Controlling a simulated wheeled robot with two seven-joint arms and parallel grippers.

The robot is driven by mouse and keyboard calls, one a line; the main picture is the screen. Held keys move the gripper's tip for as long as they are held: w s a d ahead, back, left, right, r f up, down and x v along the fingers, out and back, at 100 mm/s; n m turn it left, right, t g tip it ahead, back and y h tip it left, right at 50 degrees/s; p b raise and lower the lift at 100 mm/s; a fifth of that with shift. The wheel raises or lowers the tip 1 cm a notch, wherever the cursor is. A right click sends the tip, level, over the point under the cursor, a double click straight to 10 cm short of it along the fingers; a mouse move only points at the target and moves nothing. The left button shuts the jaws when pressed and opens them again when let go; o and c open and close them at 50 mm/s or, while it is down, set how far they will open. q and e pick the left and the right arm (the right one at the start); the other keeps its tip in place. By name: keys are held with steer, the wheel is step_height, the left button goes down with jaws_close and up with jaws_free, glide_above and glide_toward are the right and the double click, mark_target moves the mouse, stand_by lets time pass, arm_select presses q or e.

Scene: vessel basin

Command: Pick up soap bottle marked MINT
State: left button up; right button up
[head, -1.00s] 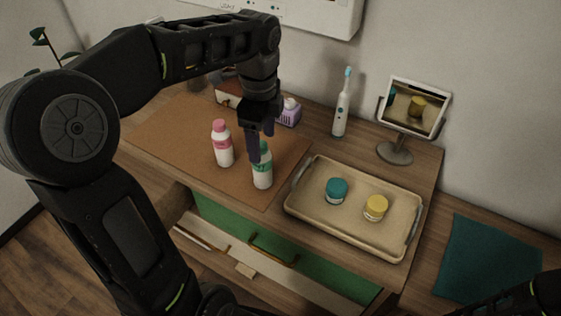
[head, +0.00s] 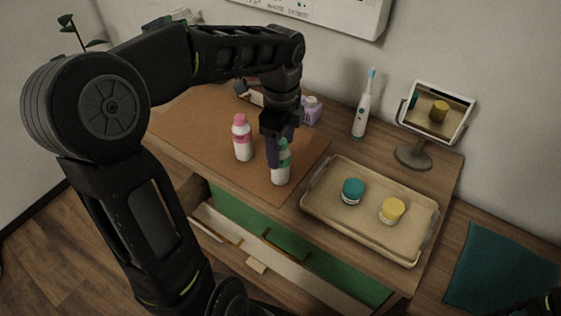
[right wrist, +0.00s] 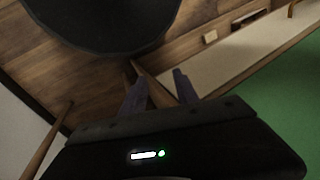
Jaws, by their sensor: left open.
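A white soap bottle with a green cap and label (head: 280,176) stands upright near the mat's front edge; its lettering is too small to read. My left gripper (head: 279,152) points down at this bottle from above, open, with its fingers by the cap and upper body. The fingers partly hide the bottle, and I cannot tell whether they touch it. A similar bottle with a pink cap and label (head: 242,143) stands to its left. My right gripper (right wrist: 160,90) shows in the right wrist view, its fingers apart with nothing between them.
The brown mat (head: 190,115) lies on a wooden cabinet. A beige tray (head: 345,230) with a teal jar (head: 353,191) and a yellow jar (head: 391,210) lies right. Behind are a purple dispenser (head: 312,111), toothbrush (head: 361,115) and mirror (head: 437,110). A drawer is open below.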

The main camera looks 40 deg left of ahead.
mark_target(281, 176)
arm_select(q)
step_height(281, 176, down, 5)
steer(key=shift+a+r+p, duration=0.1)
steer(key=shift+r+p, duration=0.1)
steer(key=shift+p, duration=0.1)
steer(key=shift+c, duration=0.5)
jaws_close()
stand_by(0.5)
